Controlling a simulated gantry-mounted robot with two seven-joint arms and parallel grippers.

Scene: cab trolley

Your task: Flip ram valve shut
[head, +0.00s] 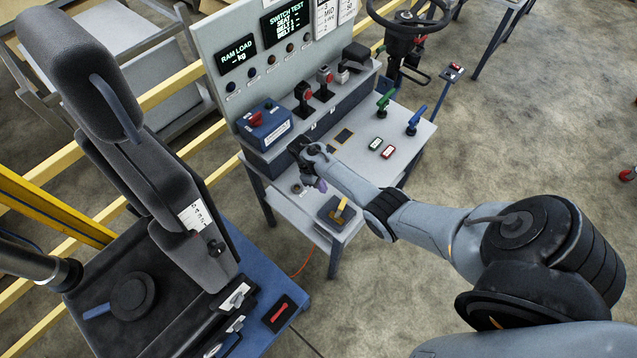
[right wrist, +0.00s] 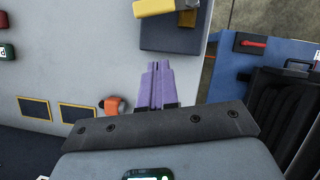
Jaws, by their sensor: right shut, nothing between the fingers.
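My right gripper (head: 320,185) reaches over the grey console table (head: 392,180) from the right, its purple fingers pointing down. In the right wrist view the purple fingers (right wrist: 155,85) are together with nothing between them. A small orange lever (right wrist: 113,105) shows just beside them; in the head view my wrist mostly hides it. A yellow lever on a dark square base (head: 340,212) sits at the table's front corner, apart from the fingers. A blue box with a red handle (head: 262,126) stands at the back left. No label tells which is the ram valve. My left gripper is not in view.
Green and red buttons (head: 382,147) and green and blue levers (head: 412,122) sit farther right. An upright display panel (head: 235,62) backs the console. The black seat (head: 140,160) on its blue base stands at left. A steering wheel (head: 405,18) is at the back.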

